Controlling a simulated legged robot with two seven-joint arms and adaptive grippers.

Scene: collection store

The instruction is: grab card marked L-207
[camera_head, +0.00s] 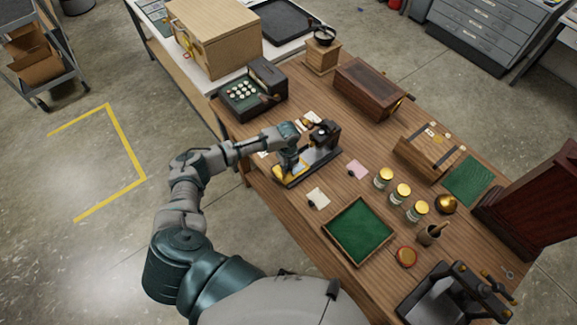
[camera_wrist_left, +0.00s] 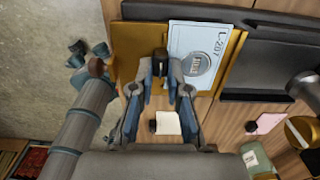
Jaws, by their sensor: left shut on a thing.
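The card marked L-207 (camera_wrist_left: 203,45) is pale blue with a round grey picture. In the left wrist view it lies over a brass-coloured plate (camera_wrist_left: 235,58) of a dark device, with a dark tab (camera_wrist_left: 160,62) at its left side. My left gripper (camera_wrist_left: 162,88) is shut on this tab, one finger on each side. I cannot tell whether the card rests on the plate or is just above it. In the head view my left gripper (camera_head: 290,163) is over the device (camera_head: 318,160), and hides most of the card. My right gripper is not in view.
A cream card (camera_head: 318,197) and a pink card (camera_head: 358,169) lie nearby on the wooden table (camera_head: 290,218). A green-lined tray (camera_head: 360,231) and several gold-lidded jars (camera_head: 402,190) stand to the right. A keyed machine (camera_head: 245,95) and a dark wooden box (camera_head: 368,88) stand behind.

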